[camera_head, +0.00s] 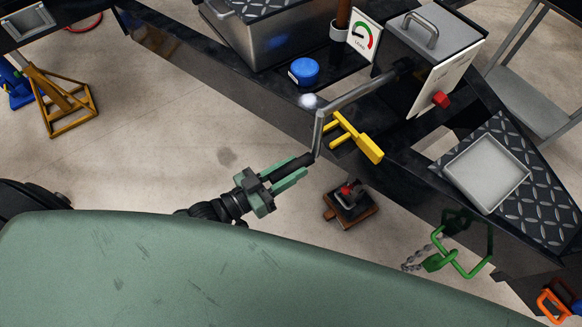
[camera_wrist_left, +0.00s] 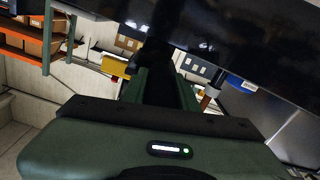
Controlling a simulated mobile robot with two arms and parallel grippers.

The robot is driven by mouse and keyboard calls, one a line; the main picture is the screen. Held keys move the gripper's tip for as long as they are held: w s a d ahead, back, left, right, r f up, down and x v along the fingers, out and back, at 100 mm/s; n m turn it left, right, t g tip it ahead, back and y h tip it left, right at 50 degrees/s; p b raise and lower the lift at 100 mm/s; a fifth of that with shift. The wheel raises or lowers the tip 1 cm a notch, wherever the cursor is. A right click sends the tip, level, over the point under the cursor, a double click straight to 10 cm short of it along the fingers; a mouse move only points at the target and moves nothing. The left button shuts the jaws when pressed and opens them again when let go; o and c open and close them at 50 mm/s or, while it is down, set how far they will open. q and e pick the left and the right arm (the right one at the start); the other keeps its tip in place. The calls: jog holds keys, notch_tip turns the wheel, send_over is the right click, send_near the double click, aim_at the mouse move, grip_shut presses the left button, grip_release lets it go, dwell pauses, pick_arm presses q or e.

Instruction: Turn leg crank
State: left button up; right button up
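The leg crank (camera_head: 319,128) is a bent grey metal bar coming out of the box on the dark trailer frame. Its lower end carries a black grip (camera_head: 300,162). My left gripper (camera_head: 287,174) has green fingers on both sides of this grip and looks shut on it. In the left wrist view, the two green fingers (camera_wrist_left: 163,90) point away with dark material between them; the contact there is too dark to make out. My right gripper is not in view.
A metal box with a handle (camera_head: 430,40) and red knob sits behind the crank. A yellow bracket (camera_head: 358,139) is close right of the crank. An orange jack stand (camera_head: 62,103) stands left; floor between is clear.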

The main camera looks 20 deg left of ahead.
pick_arm(q)
grip_shut()
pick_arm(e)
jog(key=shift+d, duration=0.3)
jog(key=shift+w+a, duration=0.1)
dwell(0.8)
pick_arm(q)
jog(key=shift+w+a, duration=0.1)
jog(key=shift+a, duration=0.05)
jog(key=shift+w+a+m, duration=0.35)
jog(key=shift+a+m, duration=0.1)
jog(key=shift+m, duration=0.05)
jog(key=w+a+r+m+p, duration=0.5)
jog(key=w+a+r+m, duration=0.3)
jog(key=a+m, duration=0.2)
notch_tip(320, 180, up, 16)
jog(key=m+p, duration=0.9)
jog(key=m, duration=0.4)
jog(key=shift+r, duration=0.15)
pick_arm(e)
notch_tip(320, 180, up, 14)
